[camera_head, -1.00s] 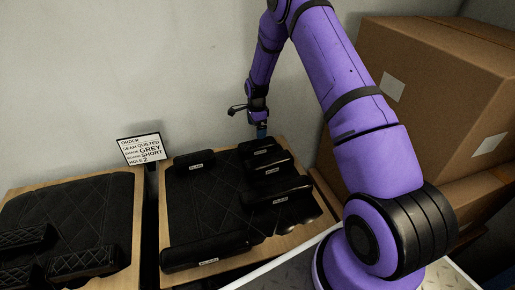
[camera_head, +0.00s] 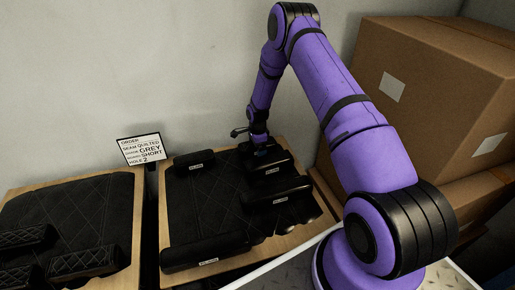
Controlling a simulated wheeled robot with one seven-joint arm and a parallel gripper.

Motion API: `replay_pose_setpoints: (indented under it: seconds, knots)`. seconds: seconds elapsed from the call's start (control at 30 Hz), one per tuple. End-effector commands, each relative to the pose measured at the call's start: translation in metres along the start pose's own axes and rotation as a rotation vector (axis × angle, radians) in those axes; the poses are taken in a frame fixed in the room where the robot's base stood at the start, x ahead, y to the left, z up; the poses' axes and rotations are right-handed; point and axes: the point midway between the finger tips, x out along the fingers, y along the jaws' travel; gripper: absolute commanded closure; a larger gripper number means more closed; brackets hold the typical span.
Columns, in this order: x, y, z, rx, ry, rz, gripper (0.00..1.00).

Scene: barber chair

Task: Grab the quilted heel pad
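I cannot tell which pad is the heel pad. My gripper (camera_head: 262,153) points down at the back of the middle board, low over or touching a black labelled pad there. The arm and the pad hide its fingers, so I cannot see whether it holds anything.
The middle board (camera_head: 312,238) carries several black pads with small white labels. An order sign (camera_head: 142,149) reading QUILTED, GREY, SHORT, 2 stands between the boards. Large cardboard boxes (camera_head: 430,95) stand at the right. A wall is behind.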

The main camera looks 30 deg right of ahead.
Motion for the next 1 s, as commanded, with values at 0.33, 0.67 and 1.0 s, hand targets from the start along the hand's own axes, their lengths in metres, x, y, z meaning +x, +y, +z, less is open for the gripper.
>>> replay_pose_setpoints:
  seconds: [0.33,0.67,1.0]
  knots:
    - [-0.001,0.0,0.0,-0.001,0.0,0.0,0.46]
    - [-0.003,-0.001,0.0,-0.001,0.0,-0.001,0.57]
    - [-0.056,-0.001,0.001,-0.001,0.0,-0.004,0.57]
